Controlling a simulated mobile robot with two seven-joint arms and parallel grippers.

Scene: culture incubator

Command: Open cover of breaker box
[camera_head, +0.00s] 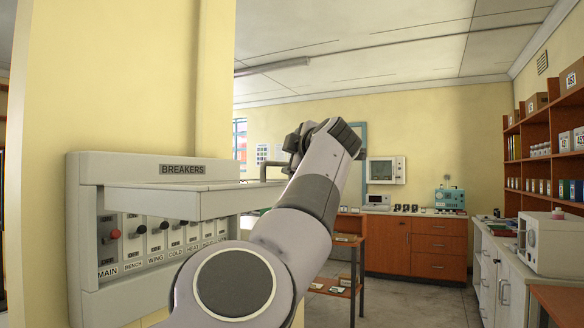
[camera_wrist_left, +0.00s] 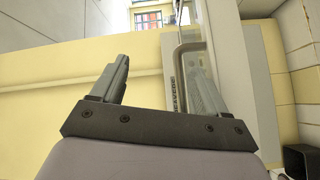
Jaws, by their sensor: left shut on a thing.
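The grey breaker box (camera_head: 82,215), labelled BREAKERS, is on the yellow wall at the left of the head view. Its cover (camera_head: 165,203) is swung up and juts out about level from the box, with the switches below it exposed. A bent metal handle (camera_head: 262,160) shows at the cover's right end; the handle also shows in the wrist view (camera_wrist_left: 180,58), between the fingers. My left gripper (camera_head: 291,145) is shut on this handle, its fingers (camera_wrist_left: 158,70) on either side of it. My arm hides part of the cover and box. My right gripper is out of view.
A red knob (camera_head: 115,234) and several black switches sit in the box's row. Beyond are a wooden drawer cabinet (camera_head: 438,246), a shelf (camera_head: 540,127) and a white device (camera_head: 553,243) on the right counter.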

